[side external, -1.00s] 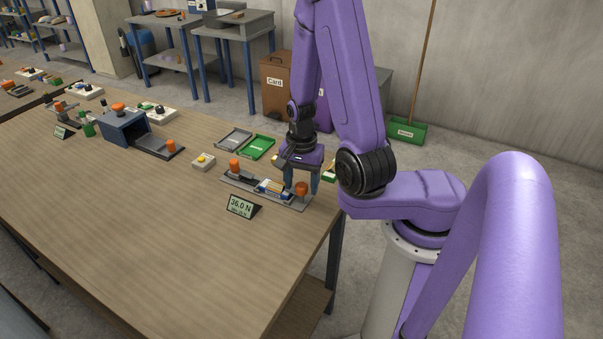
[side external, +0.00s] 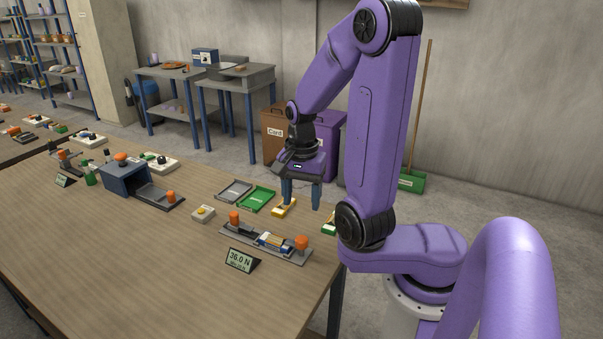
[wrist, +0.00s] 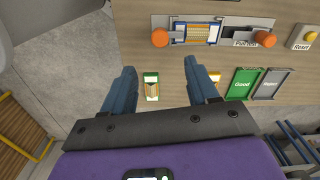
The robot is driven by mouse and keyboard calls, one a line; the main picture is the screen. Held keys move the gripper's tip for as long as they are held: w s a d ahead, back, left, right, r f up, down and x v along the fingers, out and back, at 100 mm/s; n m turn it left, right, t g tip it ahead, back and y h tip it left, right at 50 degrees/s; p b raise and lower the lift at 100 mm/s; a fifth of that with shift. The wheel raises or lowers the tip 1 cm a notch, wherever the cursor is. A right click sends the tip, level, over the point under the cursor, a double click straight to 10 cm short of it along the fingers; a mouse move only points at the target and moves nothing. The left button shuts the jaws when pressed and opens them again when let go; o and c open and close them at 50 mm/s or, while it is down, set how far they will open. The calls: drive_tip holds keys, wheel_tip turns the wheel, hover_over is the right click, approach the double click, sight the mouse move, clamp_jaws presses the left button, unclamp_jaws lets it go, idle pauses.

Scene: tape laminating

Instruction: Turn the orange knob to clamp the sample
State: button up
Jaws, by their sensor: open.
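The grey pull-test fixture (side external: 249,238) lies on the bench, with an orange knob (side external: 301,243) at its right end and another orange knob (side external: 234,218) towards its left. The sample (side external: 271,240), a blue and yellow strip, lies between them. In the wrist view, the knobs show at the left (wrist: 160,38) and right (wrist: 265,39) ends of the fixture, with the sample (wrist: 197,34) between. My gripper (side external: 302,204) is open and empty, raised behind the fixture, clear of both knobs. Its fingers (wrist: 160,70) point down. I cannot tell how far either knob is turned.
A display (side external: 241,260) in front of the fixture reads 36.0 N. Green Good (wrist: 240,83) and grey Reject (wrist: 268,84) trays lie behind it. A Reset button (side external: 203,213) stands left.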

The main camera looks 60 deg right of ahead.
wheel_tip(320, 180, up, 6)
drive_tip(key=shift+f, duration=0.1)
drive_tip(key=shift+w, duration=0.1)
idle(0.4)
drive_tip(key=w+a+f+n, duration=0.1)
drive_tip(key=a+n, duration=0.7)
drive_tip(key=n, duration=0.7)
drive_tip(key=s+a+f+n, duration=0.1)
drive_tip(key=s+a+n, duration=0.2)
drive_tip(key=s+n, duration=1)
drive_tip(key=shift+s+f+n, duration=0.25)
drive_tip(key=shift+s+n, duration=0.05)
drive_tip(key=shift+s, duration=0.45)
